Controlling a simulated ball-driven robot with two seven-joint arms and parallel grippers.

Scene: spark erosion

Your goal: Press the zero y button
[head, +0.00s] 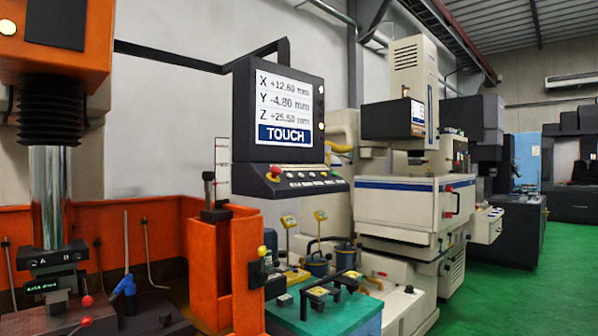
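The control pendant (238,110) hangs from a black arm in the middle of the head view. Its screen (285,105) reads X +12.60 mm, Y -4.80 mm, Z about +25.50 mm, with TOUCH on a blue bar below. A sloping key panel (300,186) juts out under the screen. It carries a row of small pale buttons (312,175) and a red knob (276,170) at its left. The button labels are too small to read, so I cannot tell which one is zero y. Neither of my grippers is in view.
An orange machine (90,95) with a black bellows and steel column fills the left. An orange post (222,270) stands below the pendant. A green-topped bench (340,312) holds small fixtures. White and dark machines stand behind; green floor (540,280) is clear at right.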

